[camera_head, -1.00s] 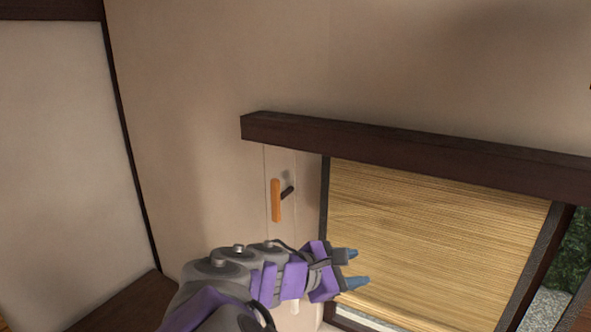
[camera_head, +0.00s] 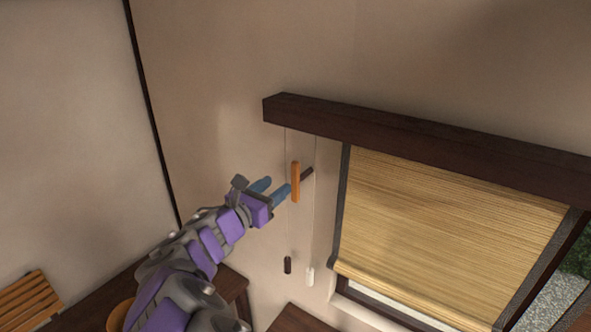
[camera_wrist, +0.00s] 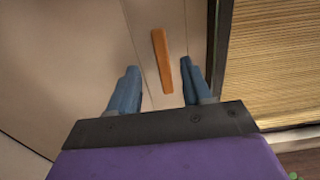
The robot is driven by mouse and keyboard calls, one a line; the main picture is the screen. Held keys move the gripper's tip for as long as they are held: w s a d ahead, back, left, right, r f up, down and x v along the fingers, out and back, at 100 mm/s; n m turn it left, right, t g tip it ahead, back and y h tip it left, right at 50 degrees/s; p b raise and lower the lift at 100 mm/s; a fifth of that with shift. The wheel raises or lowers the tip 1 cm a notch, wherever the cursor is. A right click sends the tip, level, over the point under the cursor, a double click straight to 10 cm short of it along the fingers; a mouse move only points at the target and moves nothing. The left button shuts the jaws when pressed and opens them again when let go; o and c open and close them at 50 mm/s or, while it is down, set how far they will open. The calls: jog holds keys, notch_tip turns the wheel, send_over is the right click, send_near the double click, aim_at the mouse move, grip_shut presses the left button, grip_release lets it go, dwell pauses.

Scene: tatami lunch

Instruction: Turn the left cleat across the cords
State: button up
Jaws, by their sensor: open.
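The left cleat (camera_head: 295,182) is an orange wooden bar standing nearly upright on the wall, left of the blind. Two thin cords hang here, ending in a dark pull (camera_head: 288,265) and a white pull (camera_head: 310,277). My gripper (camera_head: 275,188) is open and empty, its blue fingertips close to the orange cleat's left side in the head view. In the wrist view the orange cleat (camera_wrist: 161,60) shows between and beyond the fingers; I cannot tell whether they touch it. The dark cleat is not visible there.
A dark beam (camera_head: 420,145) runs above the cleats and the woven blind (camera_head: 450,215). Dark wooden surfaces (camera_head: 300,320) lie below, with a slatted wooden piece (camera_head: 28,302) at the lower left. The wall left of the cleats is clear.

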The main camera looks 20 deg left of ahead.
aim_at(293, 172)
jog(key=x, duration=0.8)
jog(key=shift+w+d+p, duration=0.1)
jog(key=shift+w+p, duration=0.25)
jog(key=shift+w+d, duration=0.25)
jog(key=shift+w, duration=0.2)
jog(key=shift+a, duration=0.1)
jog(key=shift+c, duration=1.2)
jog(key=shift+r, duration=0.1)
grip_shut()
